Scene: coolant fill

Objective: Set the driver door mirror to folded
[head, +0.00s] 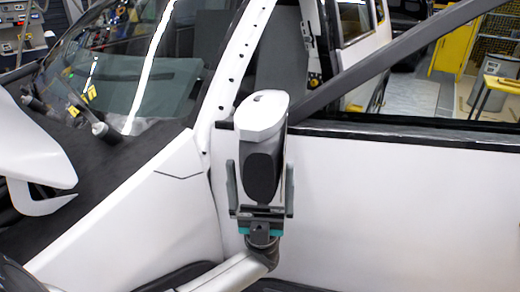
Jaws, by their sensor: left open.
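The driver door mirror (263,118) stands at the front corner of the white driver door (400,215), near the base of the windshield pillar. It has a white housing with a dark oval patch low on the side facing me. It looks narrow from here, and I cannot tell its exact fold angle. My left gripper (261,165) comes up from below. It is open, with one grey finger on each side of the mirror's lower part. Whether the fingers touch the housing is unclear. My right gripper is not in view.
The windshield (130,75) and white hood (30,150) are at the left. The side window opening runs along the top of the door, with a dark diagonal bar (400,60) across the upper right. Yellow workshop furniture (495,85) stands far behind. The door surface right of the mirror is clear.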

